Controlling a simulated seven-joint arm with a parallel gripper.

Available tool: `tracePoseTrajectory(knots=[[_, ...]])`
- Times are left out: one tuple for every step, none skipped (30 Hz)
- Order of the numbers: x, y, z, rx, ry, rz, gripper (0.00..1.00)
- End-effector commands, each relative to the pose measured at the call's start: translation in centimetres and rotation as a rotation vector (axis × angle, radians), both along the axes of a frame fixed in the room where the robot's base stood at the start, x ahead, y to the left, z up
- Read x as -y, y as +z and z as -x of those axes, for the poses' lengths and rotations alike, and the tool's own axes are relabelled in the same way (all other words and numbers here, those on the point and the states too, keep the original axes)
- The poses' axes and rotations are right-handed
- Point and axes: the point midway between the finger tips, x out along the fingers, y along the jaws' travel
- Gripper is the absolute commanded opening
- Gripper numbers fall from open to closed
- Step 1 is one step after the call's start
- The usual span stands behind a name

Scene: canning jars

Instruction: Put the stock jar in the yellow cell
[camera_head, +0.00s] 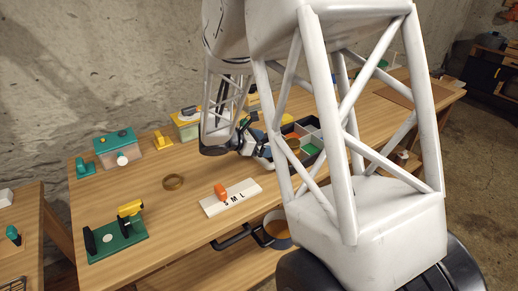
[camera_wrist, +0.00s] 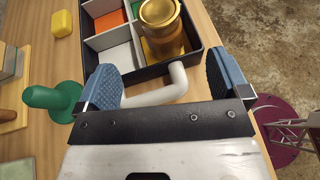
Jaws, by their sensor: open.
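A brass-coloured jar (camera_wrist: 163,28) stands inside the dark divided tray (camera_wrist: 150,72), in a right-hand cell in the wrist view. In the head view my gripper (camera_head: 258,150) is beside the tray, partly hidden by my arm.
A white bent bar (camera_wrist: 160,92) lies between the fingers at the tray's near edge. A green knobbed object (camera_wrist: 52,100) is close to the left finger, and a yellow block (camera_wrist: 62,22) lies farther off.

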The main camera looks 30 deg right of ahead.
Motion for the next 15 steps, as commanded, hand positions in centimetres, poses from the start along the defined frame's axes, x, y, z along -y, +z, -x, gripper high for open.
tracePoseTrajectory(knots=[[-0.1,0.1,0.1,0.004,-0.002,-0.002,0.94],[-0.1,0.2,0.1,0.008,-0.005,-0.004,0.94],[-0.2,0.4,0.3,0.016,-0.009,-0.007,0.94],[-0.4,0.5,0.4,0.024,-0.014,-0.011,0.94],[-0.5,0.7,0.6,0.034,-0.021,-0.016,0.94],[-0.8,1.0,0.9,0.049,-0.033,-0.025,0.94],[-1.0,1.2,1.2,0.062,-0.041,-0.031,0.94],[-1.3,1.5,1.5,0.077,-0.053,-0.041,0.94],[-1.7,1.9,2.0,0.103,-0.069,-0.053,0.94],[-2.0,2.3,2.4,0.123,-0.084,-0.065,0.94],[-2.4,2.6,2.8,0.145,-0.099,-0.078,0.94],[-2.9,3.1,3.5,0.176,-0.122,-0.096,0.94],[-3.4,3.5,4.0,0.201,-0.14,-0.11,0.94],[-3.8,3.9,4.5,0.228,-0.159,-0.125,0.94],[-4.5,4.4,5.2,0.265,-0.185,-0.146,0.94]])
